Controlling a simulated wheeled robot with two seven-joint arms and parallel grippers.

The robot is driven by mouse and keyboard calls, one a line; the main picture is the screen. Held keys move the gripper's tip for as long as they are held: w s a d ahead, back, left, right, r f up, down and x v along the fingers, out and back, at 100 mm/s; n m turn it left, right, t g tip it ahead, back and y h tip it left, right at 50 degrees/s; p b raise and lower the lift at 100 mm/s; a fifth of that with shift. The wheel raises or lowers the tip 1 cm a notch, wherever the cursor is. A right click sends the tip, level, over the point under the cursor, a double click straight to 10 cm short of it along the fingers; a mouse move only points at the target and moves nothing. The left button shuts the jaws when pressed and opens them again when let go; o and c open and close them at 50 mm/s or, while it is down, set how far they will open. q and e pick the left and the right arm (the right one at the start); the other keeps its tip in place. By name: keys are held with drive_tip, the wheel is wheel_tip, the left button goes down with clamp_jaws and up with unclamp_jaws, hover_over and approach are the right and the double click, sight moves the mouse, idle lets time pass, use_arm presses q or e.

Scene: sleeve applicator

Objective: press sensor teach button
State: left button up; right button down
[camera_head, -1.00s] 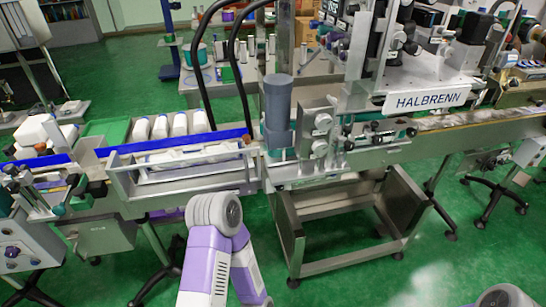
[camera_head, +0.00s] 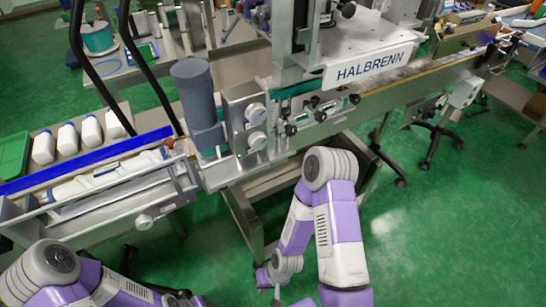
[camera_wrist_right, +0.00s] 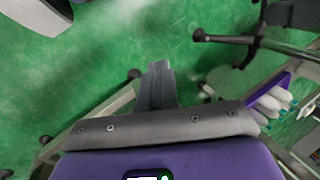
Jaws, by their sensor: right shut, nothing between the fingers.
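The sleeve applicator with the HALBRENN sign (camera_head: 369,66) stands over the conveyor (camera_head: 420,82) at centre right. I cannot make out a sensor or its teach button in either view. My right arm hangs in front of the machine, and its gripper (camera_head: 276,292) is low near the bottom edge, over the green floor and away from the machine. In the right wrist view, the same gripper's grey fingers (camera_wrist_right: 157,86) are together and empty, with floor beyond. My left arm is at the bottom left, and its gripper cannot be made out clearly.
A grey cylinder (camera_head: 197,102) and metal blocks with knobs (camera_head: 250,124) stand on the conveyor's near side. White bottles (camera_head: 90,132) lie behind a blue rail (camera_head: 85,161) at left. Stand legs (camera_head: 432,140) rise from the floor. Green floor (camera_head: 450,220) is open at right.

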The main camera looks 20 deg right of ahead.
use_arm(q)
drive_tip(key=shift+o, duration=1.1)
drive_tip(key=shift+r+p, duration=0.25)
drive_tip(key=shift+p, duration=0.05)
use_arm(e)
drive_tip(key=w+d+r+n+t+h+p, duration=0.1)
drive_tip(key=w+d+n+t+h+p, duration=0.3)
drive_tip(key=d, duration=0.4)
drive_tip(key=w+d+r+n+t+h+p, duration=0.1)
drive_tip(key=w+d+r+n+h, duration=0.1)
drive_tip(key=w+d+n+h, duration=0.35)
use_arm(q)
wheel_tip(320, 180, up, 9)
drive_tip(key=p, duration=0.3)
drive_tip(key=shift+f, duration=0.2)
use_arm(e)
drive_tip(key=w+d+r+n+t+h, duration=0.2)
drive_tip(key=r+n+t, duration=0.1)
drive_tip(key=r, duration=0.3)
drive_tip(key=w+d+r+n+t+h, duration=0.2)
drive_tip(key=r+n+t+h, duration=0.1)
drive_tip(key=r+n, duration=0.3)
drive_tip(key=w+d+r+n+t+h, duration=0.2)
drive_tip(key=w+r+n+t, duration=0.1)
drive_tip(key=r, duration=0.5)
drive_tip(key=shift+n, duration=0.85)
drive_tip(key=shift+h, duration=0.25)
